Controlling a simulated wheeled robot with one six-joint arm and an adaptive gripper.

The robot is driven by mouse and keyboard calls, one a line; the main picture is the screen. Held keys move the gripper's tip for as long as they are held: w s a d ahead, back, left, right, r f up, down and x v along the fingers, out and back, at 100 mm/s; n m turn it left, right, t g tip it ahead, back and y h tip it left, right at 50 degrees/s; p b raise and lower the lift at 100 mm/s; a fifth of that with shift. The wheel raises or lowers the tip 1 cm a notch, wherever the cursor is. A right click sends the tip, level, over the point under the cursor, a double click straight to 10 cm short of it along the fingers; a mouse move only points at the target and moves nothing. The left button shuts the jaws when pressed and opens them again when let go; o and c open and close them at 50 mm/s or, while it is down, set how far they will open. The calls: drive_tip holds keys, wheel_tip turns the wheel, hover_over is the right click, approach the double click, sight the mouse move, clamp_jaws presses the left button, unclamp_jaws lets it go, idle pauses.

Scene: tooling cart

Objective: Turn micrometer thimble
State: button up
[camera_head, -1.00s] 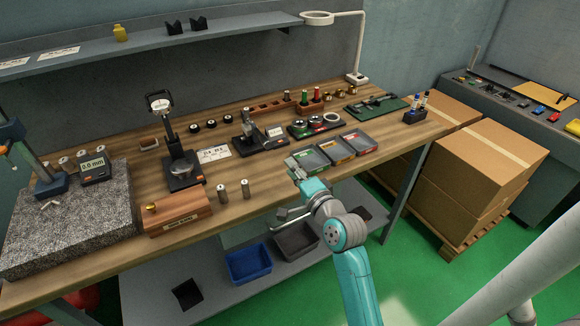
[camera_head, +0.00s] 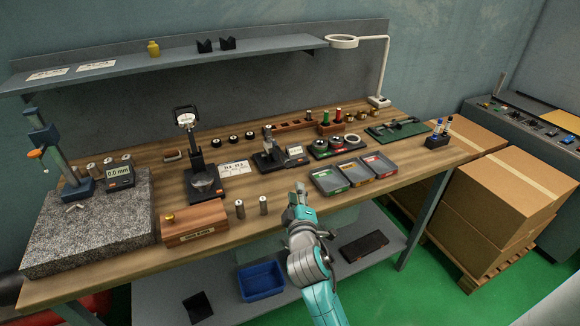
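The micrometer (camera_head: 268,155) appears to be the small grey device on a dark stand in the middle of the wooden bench, beside a small display (camera_head: 295,151). Its thimble is too small to make out. My gripper (camera_head: 298,190) is over the bench's front edge, in front of the micrometer and left of the sorting trays. It is well apart from the micrometer and seems empty. The fingertips are too small to show whether they are open or shut.
Three trays (camera_head: 331,187) lie right of my gripper. Two metal cylinders (camera_head: 240,209) and a wooden box (camera_head: 194,227) stand to the left. A dial gauge stand (camera_head: 205,186) is left of the micrometer. A lamp arm (camera_head: 386,70) rises behind. Bare bench lies before the micrometer.

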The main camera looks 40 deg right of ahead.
sight(290, 165)
drive_tip(key=n, duration=0.2)
drive_tip(key=a+r+n+h, duration=0.1)
drive_tip(key=n, duration=0.3)
drive_tip(key=shift+w+a+r, duration=0.15)
drive_tip(key=shift+a, duration=0.15)
drive_tip(key=shift+w+r+n+h, duration=0.1)
drive_tip(key=shift+r+n+h, duration=0.05)
drive_tip(key=shift+n+h, duration=0.2)
drive_tip(key=x, duration=1)
drive_tip(key=shift+w+d+r, duration=0.1)
drive_tip(key=shift+w, duration=0.15)
clamp_jaws()
